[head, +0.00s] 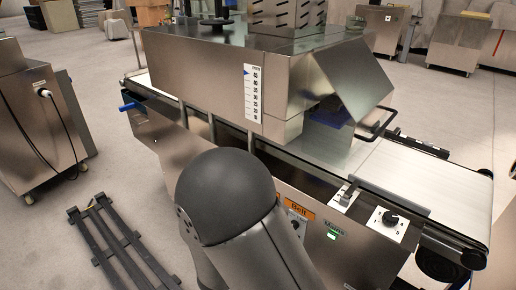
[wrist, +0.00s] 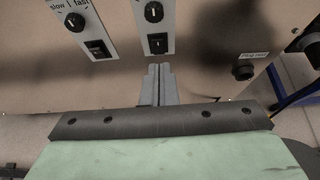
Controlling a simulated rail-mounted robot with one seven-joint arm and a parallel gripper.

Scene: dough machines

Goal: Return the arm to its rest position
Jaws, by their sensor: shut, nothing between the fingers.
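My gripper (wrist: 157,70) shows in the wrist view, its two grey fingers together and empty. The fingers point at a beige machine panel (wrist: 205,75), just below a knob and switch. I cannot tell if they touch it. In the head view my arm, with a dark rounded joint, stands in front of the steel dough machine (head: 205,75). My gripper is hidden in that view.
The machine's belt (head: 425,175) runs right. A black rack (head: 120,240) lies on the floor at left, near a steel cabinet (head: 35,120).

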